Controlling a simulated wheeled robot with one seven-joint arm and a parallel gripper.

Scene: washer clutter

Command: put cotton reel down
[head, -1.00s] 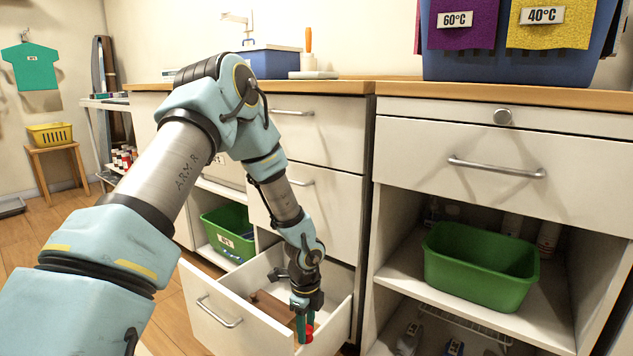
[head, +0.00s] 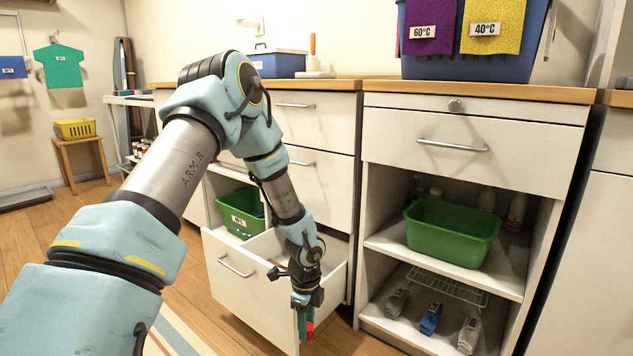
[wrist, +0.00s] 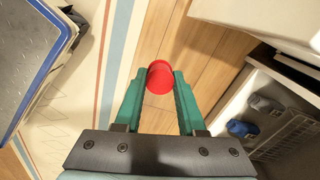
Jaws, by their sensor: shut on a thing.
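The red cotton reel (wrist: 160,77) is held between the two green fingers of my gripper (wrist: 160,90) in the wrist view. In the head view the reel (head: 309,329) shows as a small red patch beside the fingers of my gripper (head: 304,322). The gripper is shut on it, pointing down near the front right corner of the open white drawer (head: 243,284). In the wrist view, wooden floor shows behind the reel, so it is in the air. The fingers hide part of the reel.
A green bin (head: 452,232) stands on the upper open shelf at right. Another green bin (head: 240,211) sits behind the drawer. A striped mat (wrist: 118,55) lies on the floor (wrist: 205,50).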

